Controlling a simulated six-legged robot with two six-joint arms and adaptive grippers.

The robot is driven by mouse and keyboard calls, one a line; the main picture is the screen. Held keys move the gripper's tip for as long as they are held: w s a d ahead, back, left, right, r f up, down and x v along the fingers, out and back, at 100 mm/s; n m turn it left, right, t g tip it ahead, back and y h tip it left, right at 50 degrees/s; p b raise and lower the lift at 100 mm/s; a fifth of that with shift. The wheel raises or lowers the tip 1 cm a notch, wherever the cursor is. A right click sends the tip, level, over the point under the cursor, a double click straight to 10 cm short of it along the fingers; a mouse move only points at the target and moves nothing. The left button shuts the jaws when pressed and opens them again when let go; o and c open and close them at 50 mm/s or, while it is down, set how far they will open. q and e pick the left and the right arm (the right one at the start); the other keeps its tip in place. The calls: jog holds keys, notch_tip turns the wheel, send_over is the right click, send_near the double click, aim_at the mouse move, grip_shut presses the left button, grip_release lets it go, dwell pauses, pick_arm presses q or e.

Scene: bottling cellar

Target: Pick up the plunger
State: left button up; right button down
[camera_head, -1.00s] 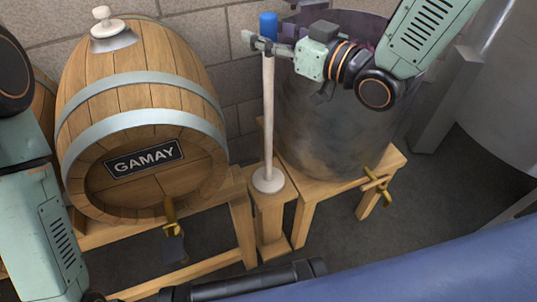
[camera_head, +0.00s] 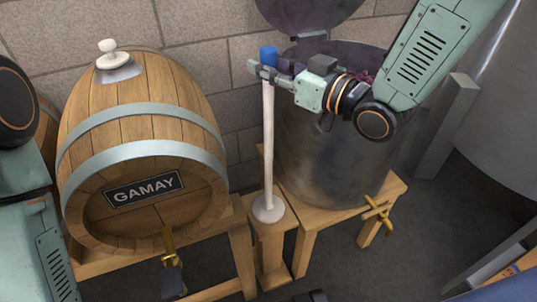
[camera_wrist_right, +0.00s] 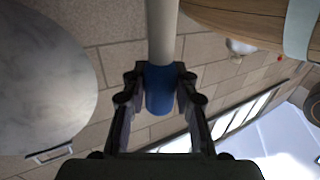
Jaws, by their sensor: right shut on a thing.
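The plunger has a long white pole (camera_head: 268,140), a blue top end (camera_head: 269,55) and a white round disc (camera_head: 268,209) at the bottom. It stands upright, with its disc at the top of a small wooden stand (camera_head: 284,222). My right gripper (camera_head: 262,70) is shut on the plunger near its top, reaching in from the right. In the right wrist view the blue end (camera_wrist_right: 160,92) is between the fingers of my right gripper (camera_wrist_right: 160,78). My left arm shows at the left edge; its gripper is out of view.
A wooden barrel (camera_head: 142,130) labelled GAMAY, with a tap, stands left of the plunger. A metal vat (camera_head: 325,150) with dark red contents stands close on the right, on a wooden stool (camera_head: 345,205). Its raised lid (camera_head: 310,15) is behind my right arm. A brick wall is behind.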

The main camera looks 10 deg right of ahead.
jog(key=shift+r, duration=0.15)
notch_tip(320, 180, up, 8)
jog(key=p, duration=0.3)
jog(key=shift+r+p, duration=0.25)
jog(key=shift+p, duration=0.1)
jog(key=shift+r, duration=0.65)
